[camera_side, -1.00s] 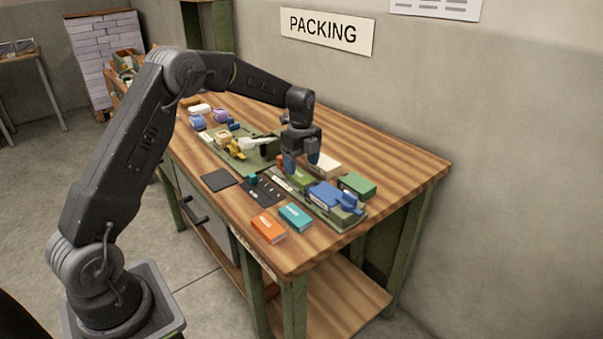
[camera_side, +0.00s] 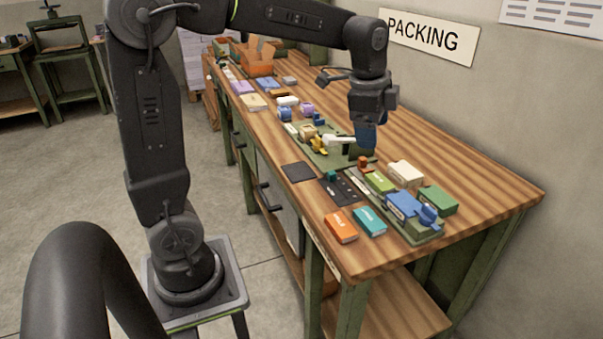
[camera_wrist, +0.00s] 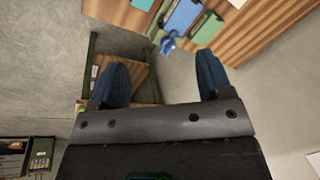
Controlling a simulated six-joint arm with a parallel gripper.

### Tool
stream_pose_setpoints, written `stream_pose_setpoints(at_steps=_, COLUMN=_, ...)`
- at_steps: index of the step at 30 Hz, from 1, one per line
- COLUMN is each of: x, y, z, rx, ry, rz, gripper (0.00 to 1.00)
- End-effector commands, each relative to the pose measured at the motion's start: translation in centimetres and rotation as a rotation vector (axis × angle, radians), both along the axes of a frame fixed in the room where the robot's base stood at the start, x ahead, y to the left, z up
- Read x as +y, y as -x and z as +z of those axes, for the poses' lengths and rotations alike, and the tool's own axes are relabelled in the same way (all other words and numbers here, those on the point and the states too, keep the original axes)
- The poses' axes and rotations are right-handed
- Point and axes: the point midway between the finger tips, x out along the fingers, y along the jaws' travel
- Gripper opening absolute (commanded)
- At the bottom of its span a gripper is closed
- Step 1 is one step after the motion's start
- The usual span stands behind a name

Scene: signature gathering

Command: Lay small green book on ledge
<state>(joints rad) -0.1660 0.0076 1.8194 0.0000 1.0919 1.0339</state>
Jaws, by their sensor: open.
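A small light green book (camera_side: 380,181) lies flat at the far end of a low olive-green board (camera_side: 420,232), which looks like the ledge. My gripper (camera_side: 366,142) is above the table, higher and farther back than the green book. In the wrist view its two blue fingers (camera_wrist: 163,75) are wide apart with nothing between them.
Orange (camera_side: 341,227) and teal (camera_side: 369,221) boxes lie near the front edge. A blue clamp-like piece (camera_side: 428,215) stands at the board's near end. The table's right side is clear.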

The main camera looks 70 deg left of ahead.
Motion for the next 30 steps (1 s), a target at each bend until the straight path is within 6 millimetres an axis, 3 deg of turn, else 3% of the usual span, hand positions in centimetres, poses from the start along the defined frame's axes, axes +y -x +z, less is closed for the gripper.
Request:
stream_pose_setpoints(at_steps=1, x=-1.2, y=2.4, z=0.8, rx=-0.039, ry=0.019, rz=0.081, gripper=0.72)
stream_pose_setpoints(at_steps=6, x=-4.0, y=9.5, z=0.9, rx=-0.149, ry=0.121, rz=0.383, gripper=0.72)
stream_pose_setpoints(at_steps=12, x=-5.9, y=15.8, z=-1.0, rx=-0.239, ry=0.258, rz=0.664, gripper=0.72)
stream_pose_setpoints(at_steps=18, x=-6.4, y=18.3, z=-2.4, rx=-0.271, ry=0.331, rz=0.795, gripper=0.72)
stream_pose_setpoints(at_steps=30, x=-6.4, y=18.5, z=-2.6, rx=-0.27, ry=0.338, rz=0.809, gripper=0.72)
